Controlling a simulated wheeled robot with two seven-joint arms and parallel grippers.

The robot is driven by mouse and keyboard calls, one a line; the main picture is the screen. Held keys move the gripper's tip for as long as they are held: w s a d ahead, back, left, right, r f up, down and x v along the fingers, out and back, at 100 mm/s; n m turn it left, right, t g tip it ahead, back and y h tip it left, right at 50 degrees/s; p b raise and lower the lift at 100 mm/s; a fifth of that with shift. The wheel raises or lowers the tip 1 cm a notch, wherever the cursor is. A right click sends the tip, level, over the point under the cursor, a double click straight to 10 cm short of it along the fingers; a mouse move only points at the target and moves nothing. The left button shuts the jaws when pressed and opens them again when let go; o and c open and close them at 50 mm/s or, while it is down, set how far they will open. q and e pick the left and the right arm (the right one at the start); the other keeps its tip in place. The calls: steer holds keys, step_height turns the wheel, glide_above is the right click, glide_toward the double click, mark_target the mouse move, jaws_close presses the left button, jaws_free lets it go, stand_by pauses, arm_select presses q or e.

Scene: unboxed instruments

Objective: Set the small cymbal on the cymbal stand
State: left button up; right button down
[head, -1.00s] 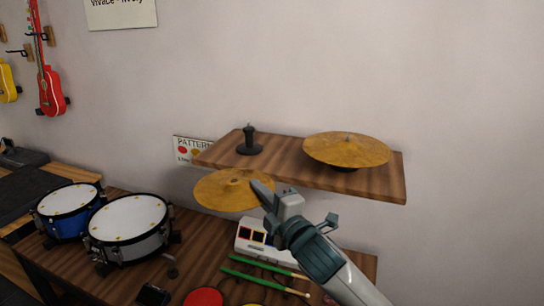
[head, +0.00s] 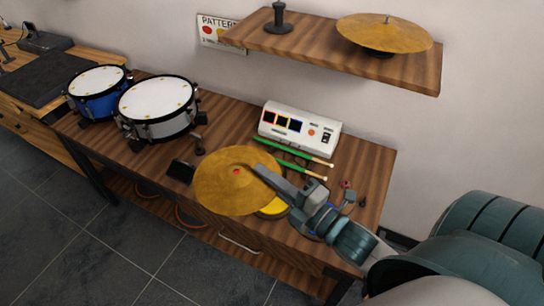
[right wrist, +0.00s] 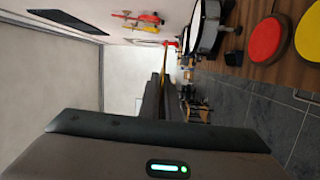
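The small cymbal (head: 218,188) is a golden disc with a red spot at its centre. My right gripper (head: 264,174) is shut on its right side and holds it, seemingly above the table's front part. In the right wrist view the gripper's fingers (right wrist: 158,98) point away, and a thin yellow strip, likely the cymbal edge-on (right wrist: 165,62), shows beyond them. The empty black cymbal stand (head: 279,20) is upright on the left part of the wall shelf (head: 330,54), up and right of the held cymbal. My left gripper is not in view.
A larger cymbal (head: 372,34) sits on the shelf's right part. On the table (head: 350,177) are a blue drum (head: 98,82), a grey drum (head: 157,108), a white drum machine (head: 298,130) and green sticks (head: 290,154). Red and yellow pads show in the right wrist view (right wrist: 268,40).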

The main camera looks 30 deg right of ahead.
mark_target(250, 181)
steer(key=a+m+h, duration=0.1)
steer(key=a+h, duration=0.1)
steer(key=h, duration=0.1)
steer(key=shift+r+m+t, duration=0.1)
steer(key=shift+m+t, duration=0.2)
steer(key=shift+m, duration=0.1)
steer(key=shift+w+a+r+m+h, duration=0.1)
steer(key=shift+a+m+h, duration=0.2)
steer(key=shift+a+h, duration=0.25)
steer(key=shift+w+a+r+m+h, duration=0.1)
steer(key=shift+a+m+h, duration=0.2)
steer(key=shift+a+h, duration=0.2)
steer(key=shift+d, duration=0.1)
